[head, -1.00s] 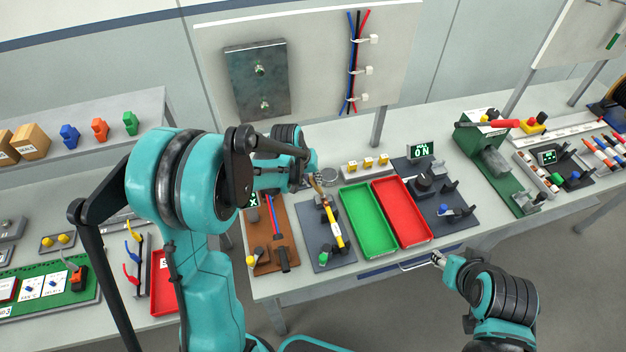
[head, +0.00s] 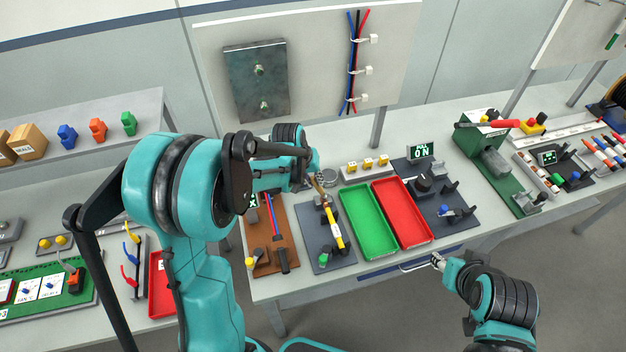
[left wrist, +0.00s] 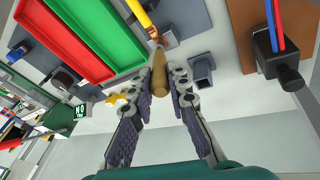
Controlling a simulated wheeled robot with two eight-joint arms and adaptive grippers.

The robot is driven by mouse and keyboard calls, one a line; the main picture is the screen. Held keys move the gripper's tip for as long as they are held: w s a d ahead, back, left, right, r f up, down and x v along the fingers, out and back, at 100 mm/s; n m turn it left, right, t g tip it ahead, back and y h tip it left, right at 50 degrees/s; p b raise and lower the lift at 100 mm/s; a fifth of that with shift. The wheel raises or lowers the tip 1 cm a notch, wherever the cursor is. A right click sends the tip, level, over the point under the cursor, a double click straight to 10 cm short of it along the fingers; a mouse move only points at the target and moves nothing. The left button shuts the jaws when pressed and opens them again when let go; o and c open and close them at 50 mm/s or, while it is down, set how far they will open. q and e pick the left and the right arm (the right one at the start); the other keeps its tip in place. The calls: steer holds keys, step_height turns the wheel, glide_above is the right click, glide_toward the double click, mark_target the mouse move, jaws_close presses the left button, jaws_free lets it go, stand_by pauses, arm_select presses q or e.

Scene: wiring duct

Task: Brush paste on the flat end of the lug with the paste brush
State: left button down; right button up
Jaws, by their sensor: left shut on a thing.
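My left gripper (head: 312,176) is shut on the paste brush, whose tan wooden handle (left wrist: 159,76) shows between the fingers in the left wrist view. The brush also shows in the head view (head: 319,185), slanting down toward the lug end of the yellow cable (head: 336,230). The cable lies on a dark grey fixture plate (head: 315,255). In the left wrist view the brush's narrow end meets or nearly meets the copper-coloured lug (left wrist: 156,36); whether they touch, I cannot tell. My right gripper (head: 438,259) is at the table's front edge, too small to read.
A green tray (head: 368,220) and a red tray (head: 402,212) lie right of the fixture. A brown board (head: 262,238) with red and blue wires lies to the left.

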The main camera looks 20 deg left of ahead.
arm_select(q)
steer(key=shift+r+p, duration=2.05)
steer(key=shift+r, duration=0.95)
steer(key=shift+r+p, duration=1.1)
steer(key=shift+r, duration=0.45)
steer(key=shift+f, duration=0.15)
steer(key=f+b, duration=0.6)
steer(key=f, duration=0.1)
steer(key=shift+s+a+f, duration=0.1)
steer(key=shift+s+a, duration=0.15)
steer(key=shift+a, duration=0.15)
steer(key=shift+f+b, duration=0.85)
steer(key=shift+b, duration=0.15)
